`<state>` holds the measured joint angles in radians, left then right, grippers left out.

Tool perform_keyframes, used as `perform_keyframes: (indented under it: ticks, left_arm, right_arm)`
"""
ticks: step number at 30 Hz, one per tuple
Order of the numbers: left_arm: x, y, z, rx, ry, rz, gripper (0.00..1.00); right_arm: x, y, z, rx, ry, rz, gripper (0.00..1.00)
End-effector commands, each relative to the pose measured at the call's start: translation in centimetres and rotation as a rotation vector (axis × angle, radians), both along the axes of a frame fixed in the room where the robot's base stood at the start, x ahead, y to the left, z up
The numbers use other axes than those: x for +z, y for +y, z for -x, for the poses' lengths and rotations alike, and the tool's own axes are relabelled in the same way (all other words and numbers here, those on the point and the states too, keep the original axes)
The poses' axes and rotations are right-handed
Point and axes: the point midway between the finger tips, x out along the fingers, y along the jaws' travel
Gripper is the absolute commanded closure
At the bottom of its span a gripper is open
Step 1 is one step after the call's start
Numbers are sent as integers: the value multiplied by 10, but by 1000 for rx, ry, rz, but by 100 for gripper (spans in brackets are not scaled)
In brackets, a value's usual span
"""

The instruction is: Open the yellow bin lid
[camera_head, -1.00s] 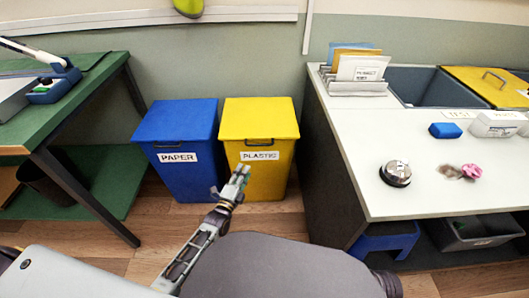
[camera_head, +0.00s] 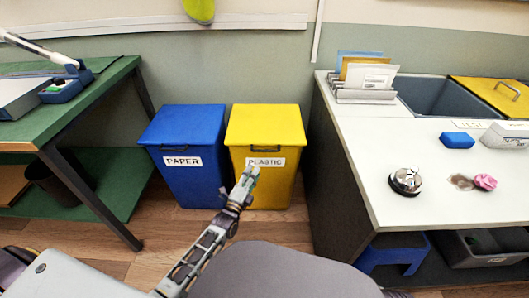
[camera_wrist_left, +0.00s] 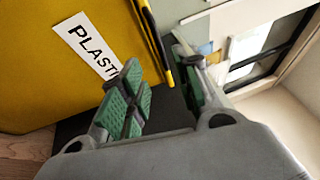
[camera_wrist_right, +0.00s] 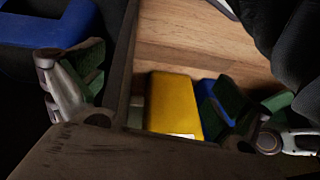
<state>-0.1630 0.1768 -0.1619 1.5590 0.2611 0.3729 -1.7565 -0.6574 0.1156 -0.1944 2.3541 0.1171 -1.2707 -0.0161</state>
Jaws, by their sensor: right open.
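The yellow bin (camera_head: 265,188), labelled PLASTIC, stands on the floor with its yellow lid (camera_head: 265,124) shut. A dark handle (camera_head: 265,149) runs along its front, just above the label. My left gripper (camera_head: 250,177) is in front of the bin, low by the label. In the left wrist view, its green-padded fingers (camera_wrist_left: 162,92) are apart with nothing between them. The bin front (camera_wrist_left: 40,65) fills the upper left there, and the dark handle (camera_wrist_left: 153,38) is just beyond the fingers. My right gripper (camera_wrist_right: 160,95) shows only in its own wrist view, open and empty.
A blue bin (camera_head: 183,183) labelled PAPER stands close beside the yellow one at left. A green bench (camera_head: 100,85) is further left. A white-topped counter (camera_head: 370,150) stands to the right of the bins, with a blue stool (camera_head: 392,252) beneath.

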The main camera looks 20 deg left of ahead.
Motion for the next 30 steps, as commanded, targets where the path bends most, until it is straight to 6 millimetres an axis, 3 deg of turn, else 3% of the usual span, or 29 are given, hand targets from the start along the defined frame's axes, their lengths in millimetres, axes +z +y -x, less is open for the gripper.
perform_keyframes:
  ticks: [30]
  left_arm:
    - [15, -11, -89, 0, -2, 0, 68]
  right_arm:
    - [-63, 16, -7, -32, -87, -97, 0]
